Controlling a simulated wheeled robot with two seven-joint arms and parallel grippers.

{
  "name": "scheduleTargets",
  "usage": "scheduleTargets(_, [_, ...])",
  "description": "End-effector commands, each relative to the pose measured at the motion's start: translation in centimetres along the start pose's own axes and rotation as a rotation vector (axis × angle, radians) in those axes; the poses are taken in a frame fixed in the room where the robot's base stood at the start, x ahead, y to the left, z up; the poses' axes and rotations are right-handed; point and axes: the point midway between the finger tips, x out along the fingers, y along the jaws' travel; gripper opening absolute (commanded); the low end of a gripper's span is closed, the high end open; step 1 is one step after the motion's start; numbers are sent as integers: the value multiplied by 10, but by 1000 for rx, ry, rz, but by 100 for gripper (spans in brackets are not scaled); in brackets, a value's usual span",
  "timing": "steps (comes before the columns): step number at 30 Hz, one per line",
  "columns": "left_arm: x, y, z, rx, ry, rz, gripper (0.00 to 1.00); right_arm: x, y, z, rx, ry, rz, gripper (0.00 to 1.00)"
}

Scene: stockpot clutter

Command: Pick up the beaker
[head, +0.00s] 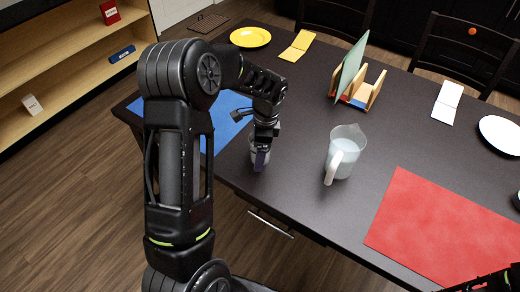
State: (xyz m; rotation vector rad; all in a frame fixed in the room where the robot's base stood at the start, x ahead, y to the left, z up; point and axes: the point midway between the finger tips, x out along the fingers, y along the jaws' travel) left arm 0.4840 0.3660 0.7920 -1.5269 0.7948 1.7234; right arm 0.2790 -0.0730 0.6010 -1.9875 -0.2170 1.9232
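A small grey, see-through cup-like vessel (254,148), which looks like the beaker, stands on the dark table near its front left edge. My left gripper (262,150) points down at it, with one dark finger in front of the vessel's near side. The other finger is hidden, so I cannot tell whether the fingers touch or grip it. A larger translucent jug (348,148) with a white handle stands upright to the right, apart from the gripper. Part of my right arm's end (490,283) shows in the bottom right corner; its fingers are not clear.
A blue mat (222,112) lies left of the vessel, and a red mat (440,230) lies at the right. A wooden rack (372,90) with a green board, a yellow plate (250,37), a yellow booklet (297,46) and a white plate (502,134) are farther back. Chairs stand behind.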

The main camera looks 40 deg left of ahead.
Motion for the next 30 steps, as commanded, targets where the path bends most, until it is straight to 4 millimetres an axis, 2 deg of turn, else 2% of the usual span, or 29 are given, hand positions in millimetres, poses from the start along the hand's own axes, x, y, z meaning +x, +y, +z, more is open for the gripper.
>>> scheduleTargets(11, [0, 0, 0, 0, 0, 0, 86, 0, 0, 0, 0, 0, 0, 36])
scheduleTargets(30, [0, 0, 0, 0, 0, 0, 34, 0, 0, 0, 0, 0, 0, 36])
